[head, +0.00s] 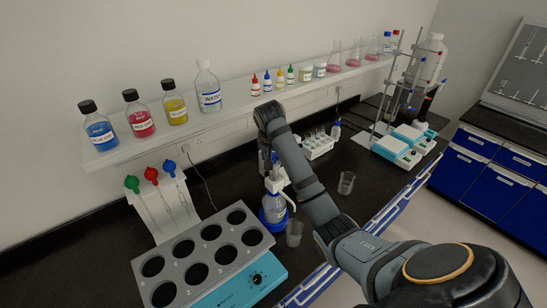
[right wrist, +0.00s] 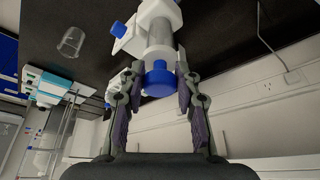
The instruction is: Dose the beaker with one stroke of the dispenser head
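The dispenser bottle (head: 274,207), with a white head and a blue base, stands upright on the black counter. A clear empty beaker (head: 294,234) stands just in front and to the right of it. Another clear beaker (head: 346,182) stands farther right. My right gripper (head: 270,161) is above the dispenser, pointing down, its fingers partly hidden by my arm. In the right wrist view the fingers (right wrist: 159,72) are open on either side of the blue cap (right wrist: 158,82) of the dispenser head; contact cannot be told. A clear beaker (right wrist: 73,42) also shows there. My left gripper is not in view.
A grey rack with round holes (head: 205,250) and a blue device (head: 245,284) are at the front left. A vial rack (head: 318,147) and hotplate stirrers (head: 397,147) stand behind to the right. A wall shelf (head: 235,106) holds bottles and flasks.

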